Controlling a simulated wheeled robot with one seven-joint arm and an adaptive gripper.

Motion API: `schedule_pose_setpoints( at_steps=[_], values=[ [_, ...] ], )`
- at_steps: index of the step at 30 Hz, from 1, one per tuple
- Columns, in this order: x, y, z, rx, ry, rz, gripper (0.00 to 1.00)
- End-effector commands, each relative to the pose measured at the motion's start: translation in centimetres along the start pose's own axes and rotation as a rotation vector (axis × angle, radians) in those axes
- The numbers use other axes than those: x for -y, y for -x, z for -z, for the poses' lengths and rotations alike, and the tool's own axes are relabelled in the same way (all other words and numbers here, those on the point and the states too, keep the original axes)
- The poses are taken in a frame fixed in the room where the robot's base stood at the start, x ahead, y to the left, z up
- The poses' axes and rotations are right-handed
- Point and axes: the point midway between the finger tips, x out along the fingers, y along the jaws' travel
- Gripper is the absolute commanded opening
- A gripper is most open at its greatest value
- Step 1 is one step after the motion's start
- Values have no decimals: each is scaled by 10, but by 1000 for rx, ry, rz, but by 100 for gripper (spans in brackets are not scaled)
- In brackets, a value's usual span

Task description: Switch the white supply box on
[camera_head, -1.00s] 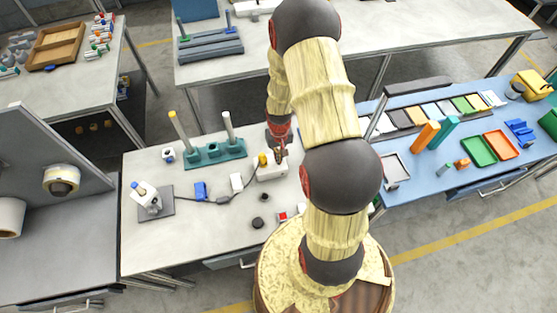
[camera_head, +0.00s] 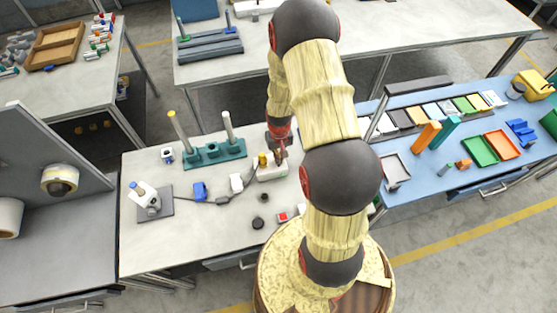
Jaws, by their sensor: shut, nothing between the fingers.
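The white supply box (camera_head: 270,173) sits on the pale grey table, with a yellow part (camera_head: 262,160) standing at its left end and a dark cable running off to the left. My gripper (camera_head: 281,160) points down at the top of the box, toward its right part. It is shut and empty. Its fingertips are at or just above the box; I cannot tell whether they touch. The switch itself is too small or hidden behind the gripper to make out.
A white block (camera_head: 237,183) and a blue block (camera_head: 200,191) lie along the cable. A teal stand (camera_head: 215,154) with upright posts is behind. A small red-topped piece (camera_head: 282,217) and a black disc (camera_head: 258,223) lie in front. A blue table (camera_head: 445,180) with trays is right.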

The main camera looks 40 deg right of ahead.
Motion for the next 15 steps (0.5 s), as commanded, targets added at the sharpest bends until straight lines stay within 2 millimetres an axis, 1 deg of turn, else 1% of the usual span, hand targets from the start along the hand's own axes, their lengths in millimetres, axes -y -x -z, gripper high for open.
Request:
schedule_pose_setpoints(
  at_steps=[5, 15],
  values=[
    [0, 7, 0, -1, 0, 0, 0],
    [0, 32, 0, -1, 0, 0, 0]
  ],
)
